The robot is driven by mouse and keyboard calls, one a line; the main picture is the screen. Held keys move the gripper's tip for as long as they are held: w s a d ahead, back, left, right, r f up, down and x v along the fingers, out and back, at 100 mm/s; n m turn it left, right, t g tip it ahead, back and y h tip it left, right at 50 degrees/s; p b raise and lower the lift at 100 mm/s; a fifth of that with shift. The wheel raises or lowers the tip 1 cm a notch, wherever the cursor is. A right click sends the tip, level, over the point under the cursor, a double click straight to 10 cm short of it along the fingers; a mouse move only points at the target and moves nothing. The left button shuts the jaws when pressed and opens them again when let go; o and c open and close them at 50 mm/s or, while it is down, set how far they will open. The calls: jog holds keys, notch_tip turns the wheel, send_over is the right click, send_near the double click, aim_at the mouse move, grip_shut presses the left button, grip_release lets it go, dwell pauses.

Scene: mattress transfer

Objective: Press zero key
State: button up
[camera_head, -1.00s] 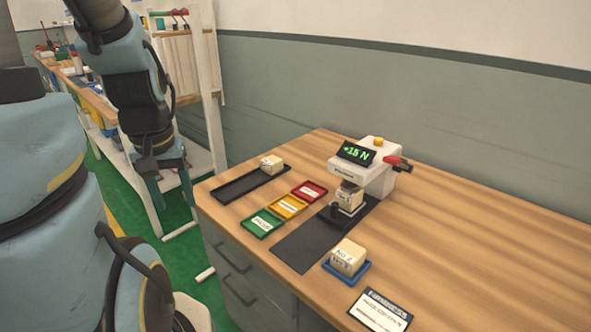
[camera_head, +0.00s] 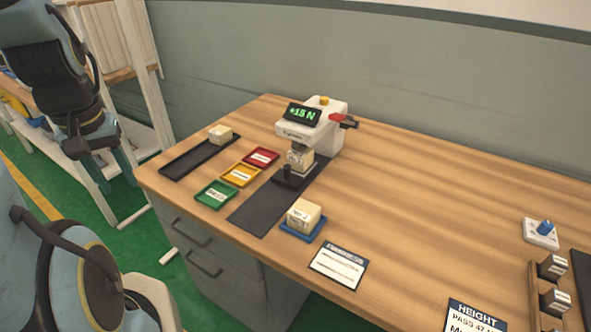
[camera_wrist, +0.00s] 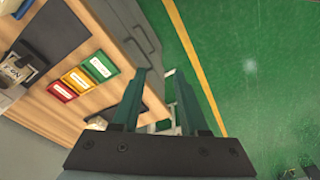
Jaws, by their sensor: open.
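A white tester (camera_head: 325,135) stands at the back of the wooden desk, with a green-lit display (camera_head: 301,115) that seems to read +1.5 N. A yellow button (camera_head: 324,100) sits on its top; I cannot read a zero mark on it. A red-tipped lever (camera_head: 338,119) sticks out at its right. A cream block (camera_head: 299,157) sits under its head. My gripper (camera_head: 112,174) is off the desk's left side, pointing down and well apart from the tester. In the wrist view my gripper (camera_wrist: 160,80) is open with nothing between the fingers.
Green, yellow (camera_head: 240,174) and red trays lie left of a dark mat (camera_head: 262,208). A black tray (camera_head: 180,166) holds a block. Another block sits on a blue tray (camera_head: 290,232). Cards, a blue knob (camera_head: 544,227) and a rack are at right. The desk's right middle is clear.

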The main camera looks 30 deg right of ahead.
grip_shut()
dwell(1.4)
